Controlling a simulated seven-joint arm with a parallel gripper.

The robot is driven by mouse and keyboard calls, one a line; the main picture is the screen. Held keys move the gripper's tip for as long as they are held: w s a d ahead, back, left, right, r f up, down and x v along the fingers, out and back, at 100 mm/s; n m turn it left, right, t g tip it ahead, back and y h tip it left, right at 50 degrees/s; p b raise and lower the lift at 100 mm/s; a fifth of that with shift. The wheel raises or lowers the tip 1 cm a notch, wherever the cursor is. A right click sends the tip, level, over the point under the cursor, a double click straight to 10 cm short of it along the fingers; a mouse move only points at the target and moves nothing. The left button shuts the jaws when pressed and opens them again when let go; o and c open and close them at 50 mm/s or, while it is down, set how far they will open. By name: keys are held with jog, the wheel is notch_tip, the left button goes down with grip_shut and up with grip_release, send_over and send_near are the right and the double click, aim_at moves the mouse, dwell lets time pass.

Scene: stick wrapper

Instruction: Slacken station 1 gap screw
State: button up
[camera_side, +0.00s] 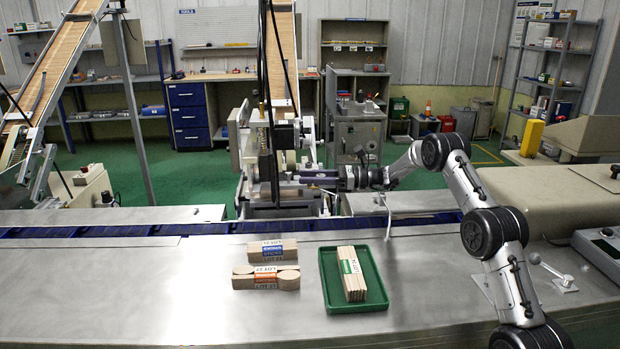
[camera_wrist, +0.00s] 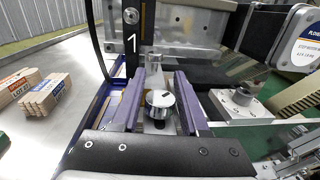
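The station 1 plate (camera_wrist: 132,45), a black upright with a white "1", stands ahead of my gripper in the wrist view. A round silver screw head (camera_wrist: 160,98) with a dark mark lies between the fingers; it appears to be the gap screw. My gripper (camera_wrist: 158,78) is open, with one purple-grey finger on each side of this head. I see gaps at both sides, and contact is not visible. In the side view my gripper (camera_side: 300,180) reaches left into the station machine (camera_side: 268,150), where the screw cannot be made out.
A blue conveyor (camera_side: 130,230) runs along the bench. A green tray (camera_side: 328,290) holds a stick bundle (camera_side: 351,275); two more bundles (camera_side: 265,251) (camera_side: 265,278) lie left of it. Bare bench lies further left.

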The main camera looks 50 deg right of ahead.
grip_shut()
jog(key=shift+n+g+y, duration=0.3)
jog(key=shift+s+a+f+n+g+y, duration=0.1)
jog(key=shift+s+a+n+g+y, duration=0.1)
jog(key=shift+n+g+y, duration=0.75)
jog(key=shift+s+a+n+g+y, duration=0.1)
jog(key=shift+s+n+g+y, duration=0.1)
jog(key=shift+n+g+y, duration=0.75)
jog(key=shift+s+a+n+g+y, duration=0.15)
jog(key=shift+n+g, duration=0.1)
jog(key=shift+g, duration=0.35)
jog(key=shift+s+d+n+g+y, duration=0.15)
jog(key=shift+n+g, duration=0.1)
jog(key=shift+g, duration=0.35)
jog(key=shift+a+n+g+y, duration=0.15)
jog(key=shift+n+g+y, duration=0.15)
jog(key=shift+n+g, duration=0.3)
jog(key=shift+o, duration=2)
grip_release()
jog(key=shift+r, duration=0.2)
